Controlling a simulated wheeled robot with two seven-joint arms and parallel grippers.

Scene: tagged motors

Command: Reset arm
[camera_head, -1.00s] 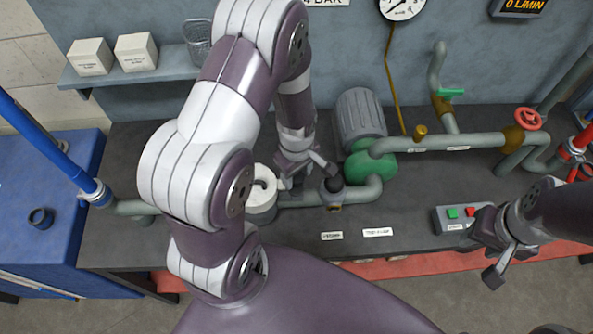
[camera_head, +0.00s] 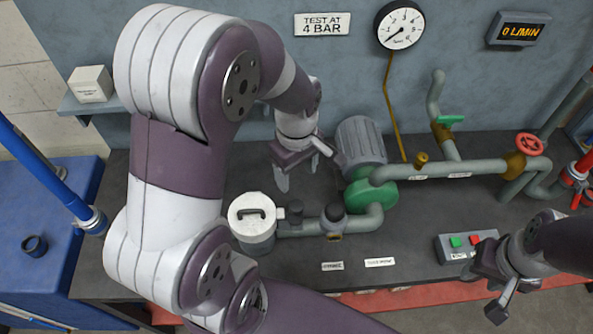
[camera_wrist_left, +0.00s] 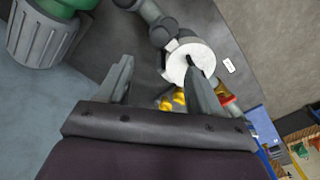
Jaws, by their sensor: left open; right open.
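My left gripper (camera_head: 300,172) is open and empty above the bench, between the white-lidded canister and the grey motor. In the left wrist view its two fingers (camera_wrist_left: 158,85) are spread apart with nothing held between them. My left arm covers much of the left side of the head view. My right gripper (camera_head: 484,290) is open at the lower right, beside the button box and near the bench's front edge.
A white-lidded canister (camera_head: 253,215) joins the pipe run. A grey motor (camera_head: 361,145) with a green pump (camera_head: 371,197) stands behind the pipe. A button box (camera_head: 467,246), red valve wheel (camera_head: 529,144), gauge (camera_head: 398,25) and blue cabinet (camera_head: 50,200) surround the bench.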

